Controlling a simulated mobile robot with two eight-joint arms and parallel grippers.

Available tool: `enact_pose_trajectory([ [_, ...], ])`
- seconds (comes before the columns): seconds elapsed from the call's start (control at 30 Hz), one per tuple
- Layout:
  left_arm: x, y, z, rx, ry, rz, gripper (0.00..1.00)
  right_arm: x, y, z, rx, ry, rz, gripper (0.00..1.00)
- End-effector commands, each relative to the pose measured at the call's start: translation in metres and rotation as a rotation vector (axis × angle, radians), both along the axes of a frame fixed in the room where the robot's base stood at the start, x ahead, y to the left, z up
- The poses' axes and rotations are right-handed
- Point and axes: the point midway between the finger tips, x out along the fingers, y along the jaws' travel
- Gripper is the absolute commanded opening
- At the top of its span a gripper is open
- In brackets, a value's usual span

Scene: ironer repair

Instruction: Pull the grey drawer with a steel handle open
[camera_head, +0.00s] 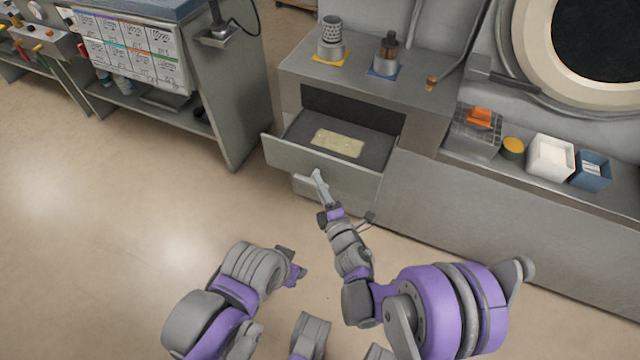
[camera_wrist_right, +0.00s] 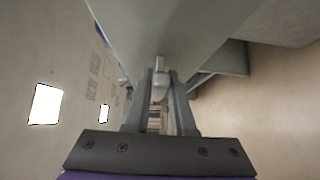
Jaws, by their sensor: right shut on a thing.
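The grey drawer (camera_head: 285,150) stands pulled out from the cabinet, its inside showing. A pale yellowish flat piece (camera_head: 338,143) lies on its dark floor. My right gripper (camera_head: 318,178) is at the middle of the drawer's front. In the right wrist view its fingers (camera_wrist_right: 160,90) are shut on the steel handle (camera_wrist_right: 160,66), of which only a small end shows. In the head view the gripper hides the handle. My left gripper (camera_head: 298,272) is low in the head view, over the floor, away from the drawer; its fingers are not clear.
On the cabinet top (camera_head: 300,62) stand a perforated cup (camera_head: 331,30) on a yellow mat and a dark bottle (camera_head: 388,48) on a blue mat. A grey bench (camera_head: 225,100) stands left of the drawer. The floor (camera_head: 130,200) in front is clear.

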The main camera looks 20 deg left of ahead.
Motion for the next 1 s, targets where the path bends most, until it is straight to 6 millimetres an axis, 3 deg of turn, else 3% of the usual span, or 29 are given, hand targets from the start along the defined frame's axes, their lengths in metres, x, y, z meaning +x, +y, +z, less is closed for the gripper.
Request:
enact_pose_trajectory([
  [0.03, 0.000, 0.000, 0.000, 0.000, 0.000, 0.000, 0.50, 0.000, 0.000, 0.000, 0.001, -0.001, 0.000, 0.28],
  [0.17, 0.000, 0.000, 0.000, 0.000, 0.000, 0.000, 0.50, 0.001, 0.000, 0.000, 0.001, -0.001, 0.000, 0.51],
  [0.2, 0.000, 0.000, 0.000, 0.000, 0.000, 0.000, 0.50, 0.001, 0.000, 0.000, 0.001, -0.001, 0.000, 0.53],
  [0.57, 0.000, 0.000, 0.000, 0.000, 0.000, 0.000, 0.50, -0.004, -0.005, 0.000, 0.001, -0.001, 0.000, 0.53],
  [0.97, 0.000, 0.000, -0.002, 0.000, 0.001, 0.000, 0.50, -0.058, -0.061, 0.000, 0.000, 0.000, -0.002, 0.53],
  [1.0, 0.001, 0.000, -0.010, 0.000, 0.003, 0.000, 0.50, -0.061, -0.064, -0.002, 0.001, 0.001, -0.001, 0.53],
])
